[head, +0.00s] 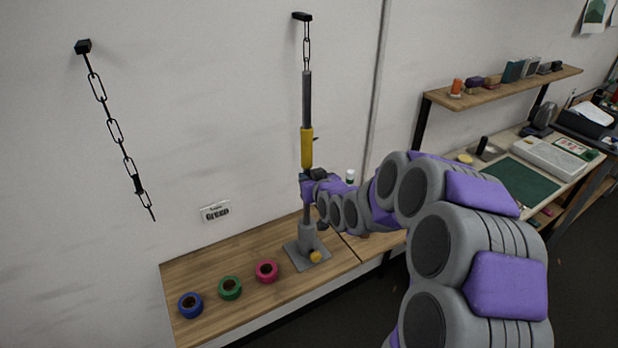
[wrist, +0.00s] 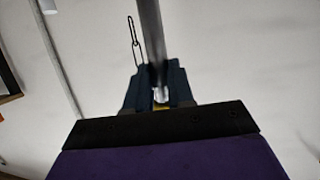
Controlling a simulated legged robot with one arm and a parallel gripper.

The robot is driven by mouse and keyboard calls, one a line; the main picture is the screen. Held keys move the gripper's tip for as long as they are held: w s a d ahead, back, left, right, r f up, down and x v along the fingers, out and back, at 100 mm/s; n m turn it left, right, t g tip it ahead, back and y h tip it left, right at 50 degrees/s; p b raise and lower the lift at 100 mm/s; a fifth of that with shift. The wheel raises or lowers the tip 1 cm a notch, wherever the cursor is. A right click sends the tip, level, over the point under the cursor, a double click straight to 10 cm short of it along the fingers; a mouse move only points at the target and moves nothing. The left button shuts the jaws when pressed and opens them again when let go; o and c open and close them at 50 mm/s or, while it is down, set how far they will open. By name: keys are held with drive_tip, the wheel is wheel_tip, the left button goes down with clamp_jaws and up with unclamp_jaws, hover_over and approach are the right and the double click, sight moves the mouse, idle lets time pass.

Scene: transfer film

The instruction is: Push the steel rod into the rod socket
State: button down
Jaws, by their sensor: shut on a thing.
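The steel rod (head: 306,98) stands upright by the wall, dark grey above with a yellow sleeve (head: 306,148) around its middle. My gripper (head: 307,186) is shut on the rod just below the sleeve. The rod socket (head: 308,238) is a grey upright holder on a square plate with a yellow knob, directly below my gripper. A grey length of rod shows between gripper and socket; I cannot tell how deep it sits. In the wrist view the rod (wrist: 151,35) runs between the dark jaws (wrist: 160,88), which hide part of it.
A chain (head: 306,48) hangs from a wall bracket to the rod's top. Another chain (head: 115,130) hangs free at left. Blue (head: 190,305), green (head: 230,288) and red (head: 267,271) tape rolls lie on the wooden bench (head: 215,318). A shelf (head: 505,88) and desk are at right.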

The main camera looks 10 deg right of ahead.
drive_tip(key=shift+f+b, duration=0.9)
drive_tip(key=shift+f, duration=1.3)
drive_tip(key=c, duration=0.9)
unclamp_jaws()
drive_tip(key=shift+s, duration=0.1)
drive_tip(key=b+v, duration=0.8)
drive_tip(key=v, duration=0.9)
drive_tip(key=shift+d+f, duration=0.1)
drive_tip(key=shift+s+f, duration=0.1)
